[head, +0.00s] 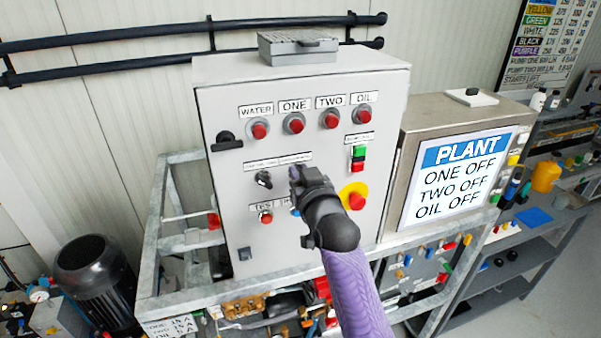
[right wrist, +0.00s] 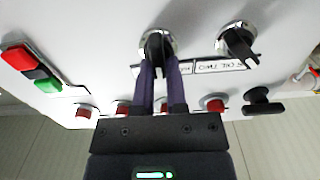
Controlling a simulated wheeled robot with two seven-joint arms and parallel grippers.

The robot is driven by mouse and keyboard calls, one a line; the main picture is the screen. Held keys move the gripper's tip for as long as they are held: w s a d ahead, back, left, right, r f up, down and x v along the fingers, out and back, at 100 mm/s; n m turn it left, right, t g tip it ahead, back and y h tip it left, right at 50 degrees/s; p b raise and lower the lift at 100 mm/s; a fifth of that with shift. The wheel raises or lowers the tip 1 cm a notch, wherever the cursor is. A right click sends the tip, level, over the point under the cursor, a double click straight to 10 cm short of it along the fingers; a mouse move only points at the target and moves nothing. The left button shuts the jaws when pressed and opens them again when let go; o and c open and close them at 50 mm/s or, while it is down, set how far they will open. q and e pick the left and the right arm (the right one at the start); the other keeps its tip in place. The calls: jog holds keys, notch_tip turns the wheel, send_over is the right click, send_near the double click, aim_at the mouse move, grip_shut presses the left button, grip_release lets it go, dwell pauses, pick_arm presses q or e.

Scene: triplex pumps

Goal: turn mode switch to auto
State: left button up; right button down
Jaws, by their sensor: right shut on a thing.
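A grey control cabinet (head: 225,100) carries two black rotary switches side by side below a label strip (head: 278,161) too small to read. The left switch (head: 263,180) is in clear view, its black handle tilted. The right switch (right wrist: 155,44) is hidden behind my gripper in the head view. My right gripper (head: 296,172) is at the panel, and in the right wrist view its two purple fingers (right wrist: 160,85) are shut on the right switch's handle. In that view the left switch (right wrist: 238,42) stands free beside the fingers. Neither switch's mode wording is readable. My left gripper is not in view.
Red buttons labelled WATER, ONE, TWO, OIL (head: 363,115) sit above. A green-red button pair (head: 358,157) and a yellow-ringed emergency stop (head: 355,196) lie to the right. A black handle (head: 225,142) sticks out at left. A screen (head: 455,178) reads ONE OFF, TWO OFF, OIL OFF.

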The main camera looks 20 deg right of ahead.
dwell(0.3)
jog(key=m+p, duration=0.1)
jog(key=m, duration=0.2)
jog(key=m+p, duration=0.1)
jog(key=m, duration=0.1)
jog(key=d+m+p, duration=0.1)
jog(key=m, duration=0.2)
jog(key=shift+f+m, duration=0.15)
jog(key=shift+m, duration=0.15)
dwell(0.4)
jog(key=c, duration=0.7)
grip_release()
jog(key=shift+o, duration=0.2)
